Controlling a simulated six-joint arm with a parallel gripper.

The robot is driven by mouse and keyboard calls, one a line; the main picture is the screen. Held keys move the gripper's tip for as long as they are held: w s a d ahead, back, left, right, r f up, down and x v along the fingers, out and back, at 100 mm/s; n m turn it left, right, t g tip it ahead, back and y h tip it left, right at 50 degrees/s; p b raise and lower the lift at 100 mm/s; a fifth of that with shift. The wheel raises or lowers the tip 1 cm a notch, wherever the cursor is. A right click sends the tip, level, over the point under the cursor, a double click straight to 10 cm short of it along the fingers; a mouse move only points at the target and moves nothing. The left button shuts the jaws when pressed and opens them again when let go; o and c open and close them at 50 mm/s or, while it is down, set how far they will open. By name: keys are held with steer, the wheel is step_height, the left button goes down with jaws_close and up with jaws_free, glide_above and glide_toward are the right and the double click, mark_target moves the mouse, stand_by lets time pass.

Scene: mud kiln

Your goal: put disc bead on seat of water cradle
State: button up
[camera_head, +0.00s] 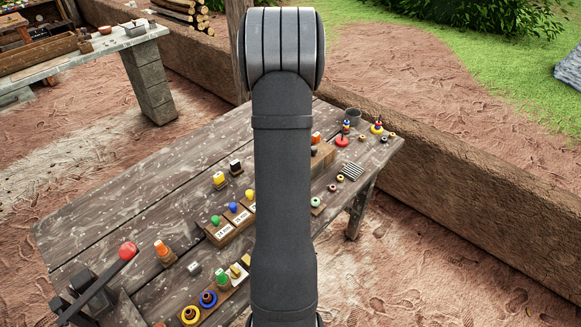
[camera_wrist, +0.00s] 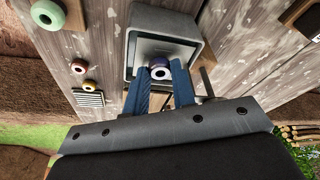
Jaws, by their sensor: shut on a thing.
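In the wrist view my gripper (camera_wrist: 162,74) is shut on a small dark purple disc bead (camera_wrist: 160,63) with a pale centre. The bead sits between the two blue-grey fingertips. Just beyond it is a grey, rounded, box-like object (camera_wrist: 133,52) with a lighter recessed face. It may be the water cradle, but I cannot be sure. The bead overlaps the lower part of that face in the picture; I cannot tell whether they touch. In the head view my arm hides the gripper, the bead and the grey object.
A green bead (camera_wrist: 47,13), smaller beads (camera_wrist: 80,65) and a striped pad (camera_wrist: 89,99) lie left of the gripper.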

steer(key=shift+f, duration=0.15)
steer(key=o, duration=0.7)
steer(key=shift+c, duration=0.2)
steer(key=d+v, duration=0.1)
steer(key=v, duration=1.1)
steer(key=shift+a, duration=0.55)
steer(key=x, duration=1.1)
steer(key=shift+w+d+f, duration=0.1)
steer(key=shift+f, duration=0.2)
steer(key=shift+w+r, duration=0.1)
steer(key=shift+r, duration=1.25)
